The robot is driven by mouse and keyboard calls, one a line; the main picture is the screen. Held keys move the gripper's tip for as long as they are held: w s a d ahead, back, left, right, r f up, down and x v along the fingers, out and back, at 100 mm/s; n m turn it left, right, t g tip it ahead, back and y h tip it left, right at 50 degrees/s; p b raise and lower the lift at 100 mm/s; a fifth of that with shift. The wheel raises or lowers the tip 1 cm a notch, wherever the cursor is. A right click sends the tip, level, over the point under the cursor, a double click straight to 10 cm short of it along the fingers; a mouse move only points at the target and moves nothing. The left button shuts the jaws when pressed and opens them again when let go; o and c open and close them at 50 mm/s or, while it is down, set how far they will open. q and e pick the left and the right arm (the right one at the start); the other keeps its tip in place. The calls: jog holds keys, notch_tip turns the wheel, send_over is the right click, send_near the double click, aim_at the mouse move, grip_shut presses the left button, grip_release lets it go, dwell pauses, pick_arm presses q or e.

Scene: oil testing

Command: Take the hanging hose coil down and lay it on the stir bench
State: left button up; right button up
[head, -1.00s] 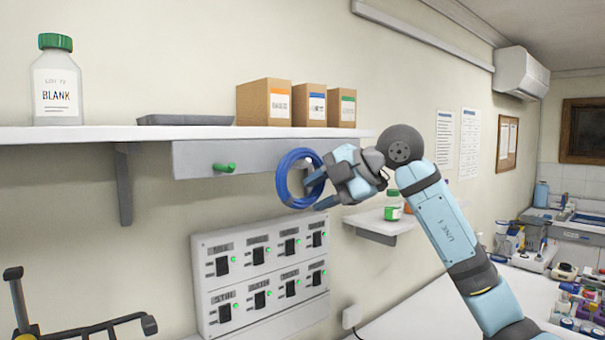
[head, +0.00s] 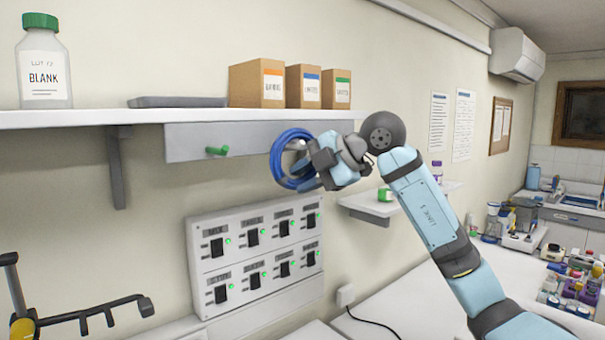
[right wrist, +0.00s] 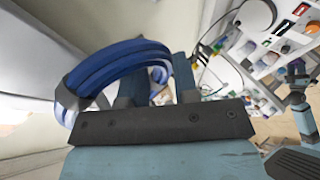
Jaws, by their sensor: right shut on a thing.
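The blue hose coil (head: 275,160) is at the right end of the grey peg rail (head: 190,143) under the wall shelf. My right gripper (head: 302,168) is shut on the coil's right side. Whether the coil still rests on a peg is hidden by the gripper. In the right wrist view the coil (right wrist: 118,62) arches up beside the fingers, with a grey band around its strands at the left. White bench top (head: 395,310) shows below at the right; I cannot tell which part is the stir bench. My left gripper is out of view.
A green peg (head: 217,150) on the rail is empty. The shelf (head: 120,117) above holds a BLANK bottle (head: 43,65), a tray and cartons (head: 257,83). A switch panel (head: 255,252) is below the coil. A small shelf (head: 405,203) is behind my arm.

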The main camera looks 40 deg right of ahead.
jog(key=s+d+r+b, duration=0.1)
jog(key=s+d+b, duration=0.4)
jog(key=s, duration=0.6)
jog(key=s+d+r+b, duration=0.1)
jog(key=s+d+b, duration=0.3)
jog(key=s, duration=0.7)
jog(key=shift+s+d+r+b, duration=0.25)
jog(key=shift+d+r+b, duration=0.15)
jog(key=shift+b, duration=0.8)
jog(key=shift+w, duration=0.15)
